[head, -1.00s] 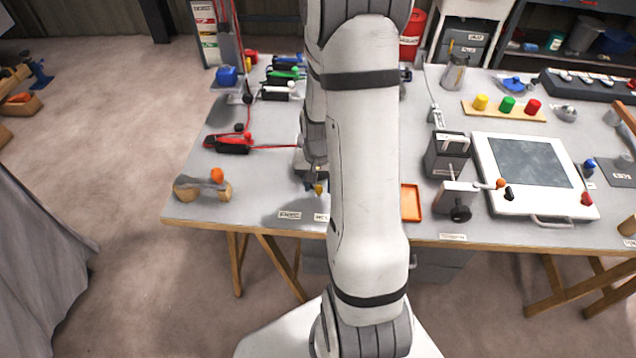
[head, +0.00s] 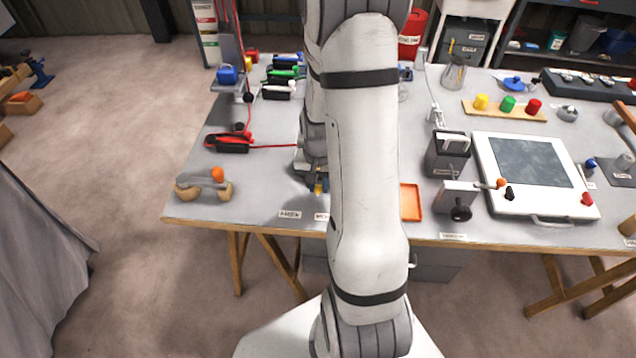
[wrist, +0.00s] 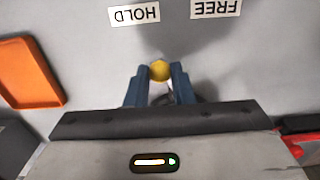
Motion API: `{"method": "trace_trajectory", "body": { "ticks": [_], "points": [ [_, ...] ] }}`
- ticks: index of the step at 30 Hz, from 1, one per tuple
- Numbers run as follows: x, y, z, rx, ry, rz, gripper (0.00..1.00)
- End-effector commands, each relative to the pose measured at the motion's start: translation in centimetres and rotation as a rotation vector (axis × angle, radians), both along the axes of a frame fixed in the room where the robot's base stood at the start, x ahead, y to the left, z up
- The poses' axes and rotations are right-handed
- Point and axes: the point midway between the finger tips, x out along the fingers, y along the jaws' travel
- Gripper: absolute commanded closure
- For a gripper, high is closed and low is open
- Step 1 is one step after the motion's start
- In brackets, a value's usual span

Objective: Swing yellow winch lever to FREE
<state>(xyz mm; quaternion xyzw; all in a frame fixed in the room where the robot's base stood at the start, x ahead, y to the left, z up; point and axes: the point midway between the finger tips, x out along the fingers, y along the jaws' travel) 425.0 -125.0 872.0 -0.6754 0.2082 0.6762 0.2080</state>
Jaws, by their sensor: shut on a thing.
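The yellow knob of the winch lever (wrist: 160,71) sits between the blue fingertips of my gripper (wrist: 160,75), which is shut on it. In the wrist view it stands below the gap between the HOLD label (wrist: 134,14) and the FREE label (wrist: 215,8), nearer to HOLD. The wrist view shows these labels upside down. In the head view the yellow knob (head: 319,188) shows as a small spot at the fingertips, left of my arm. The lever's shaft and the winch body are mostly hidden by my gripper and arm.
An orange tray (head: 411,202) lies right of my arm. A red-and-black device (head: 228,143) with a red line stands to the left. A wooden-ended piece with an orange knob (head: 217,174) sits near the left front corner. The table front between is mostly bare.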

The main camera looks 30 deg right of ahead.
Motion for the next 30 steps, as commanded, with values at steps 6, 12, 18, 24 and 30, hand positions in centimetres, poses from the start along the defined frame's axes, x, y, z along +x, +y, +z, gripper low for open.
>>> {"method": "trace_trajectory", "body": {
  "ticks": [6, 12, 18, 24, 30],
  "points": [
    [0.2, 0.2, -0.1, -0.001, -0.004, -0.06, 1.0],
    [0.4, 1.0, -0.2, -0.002, -0.004, -0.189, 1.0],
    [0.9, 1.9, -0.2, -0.001, -0.004, -0.368, 1.0],
    [1.5, 2.7, -0.1, 0.0, -0.005, -0.546, 1.0],
    [2.1, 3.3, -0.1, 0.0, -0.004, -0.698, 1.0]
  ]
}}
